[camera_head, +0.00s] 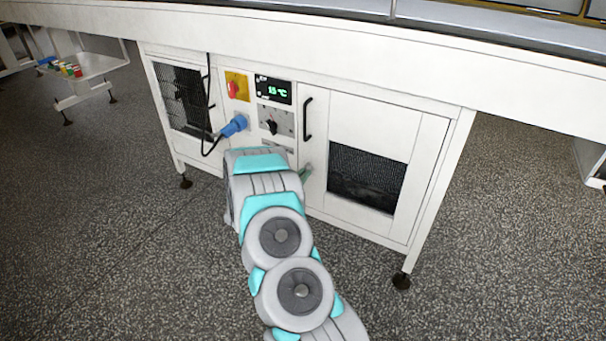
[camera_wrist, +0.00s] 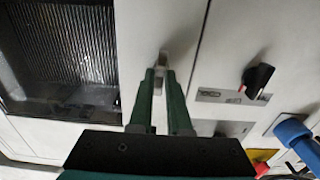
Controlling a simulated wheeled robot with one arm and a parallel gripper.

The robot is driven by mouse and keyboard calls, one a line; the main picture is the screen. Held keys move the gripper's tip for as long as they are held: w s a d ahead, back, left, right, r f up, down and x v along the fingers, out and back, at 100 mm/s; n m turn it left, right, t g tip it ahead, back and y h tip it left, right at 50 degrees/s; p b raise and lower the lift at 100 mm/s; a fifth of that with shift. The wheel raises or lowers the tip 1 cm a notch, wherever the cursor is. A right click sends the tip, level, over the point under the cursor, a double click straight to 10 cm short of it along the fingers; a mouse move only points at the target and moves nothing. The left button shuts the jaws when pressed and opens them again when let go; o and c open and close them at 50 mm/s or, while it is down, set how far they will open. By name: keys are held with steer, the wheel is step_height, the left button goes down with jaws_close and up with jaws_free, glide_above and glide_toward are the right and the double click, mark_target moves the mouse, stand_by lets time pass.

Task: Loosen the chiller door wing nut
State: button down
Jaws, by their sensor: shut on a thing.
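The wing nut (camera_wrist: 163,58) is a small grey metal piece on the edge of the pale chiller door, seen in the wrist view between the tips of my gripper. My gripper (camera_wrist: 161,71) has dark green fingers and is shut on the wing nut; the fingertips partly cover it. The chiller door (camera_head: 378,132) is the white right-hand panel with a dark grille in the head view. There my arm reaches the door's left edge, with a bit of green finger (camera_head: 305,174) showing below the handle; the nut itself is hidden.
Beside the door are a black handle (camera_head: 307,119), a black rotary knob (camera_head: 271,126), a green display (camera_head: 274,91), a red switch on yellow (camera_head: 236,87) and a blue plug (camera_head: 234,126) with a hanging cable. The white conveyor edge (camera_head: 330,45) overhangs the cabinet. The floor in front is clear.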

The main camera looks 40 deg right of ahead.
stand_by(0.4)
steer(key=c, duration=0.9)
jaws_free()
steer(key=shift+a, duration=0.15)
steer(key=b+v, duration=0.1)
steer(key=v, duration=0.6)
steer(key=shift+s+a, duration=0.15)
steer(key=shift+a, duration=0.1)
